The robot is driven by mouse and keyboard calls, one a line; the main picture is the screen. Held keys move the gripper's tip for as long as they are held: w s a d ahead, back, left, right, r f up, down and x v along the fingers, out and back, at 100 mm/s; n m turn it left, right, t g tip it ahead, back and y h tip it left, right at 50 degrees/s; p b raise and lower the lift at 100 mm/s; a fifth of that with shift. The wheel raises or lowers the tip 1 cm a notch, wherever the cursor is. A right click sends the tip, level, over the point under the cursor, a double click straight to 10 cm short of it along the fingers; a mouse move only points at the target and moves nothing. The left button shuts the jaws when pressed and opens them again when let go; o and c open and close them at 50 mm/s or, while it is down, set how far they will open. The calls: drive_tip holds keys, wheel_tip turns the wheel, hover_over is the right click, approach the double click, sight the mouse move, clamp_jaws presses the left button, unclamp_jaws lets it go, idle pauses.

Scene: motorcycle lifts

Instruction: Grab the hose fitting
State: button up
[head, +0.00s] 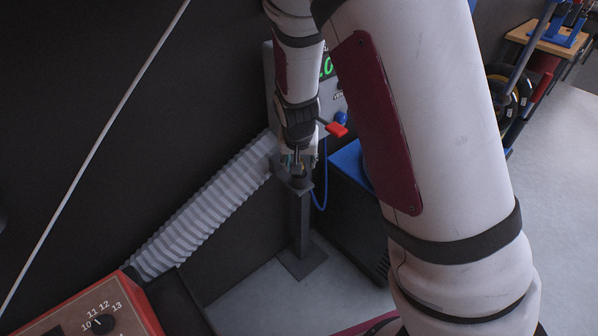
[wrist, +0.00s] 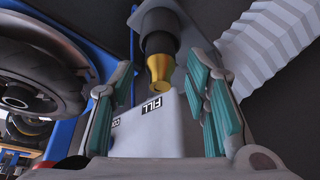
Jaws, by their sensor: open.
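The hose fitting (wrist: 159,72) shows in the wrist view as a tapered brass tip on a black cylindrical body, on a grey plate. My gripper (wrist: 163,85) is open, with teal-padded fingers on the left and right of the fitting. Gaps show between the brass tip and both pads, so nothing is gripped. In the head view my gripper (head: 298,165) points down at the top of a dark post (head: 301,222). The fitting is mostly hidden there by the gripper.
A blue hose (head: 321,190) hangs beside the post. A pale corrugated bellows (head: 205,207) lies left. A wheel (wrist: 35,75) shows left in the wrist view.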

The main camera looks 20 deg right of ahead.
drive_tip(key=shift+f, duration=0.15)
clamp_jaws()
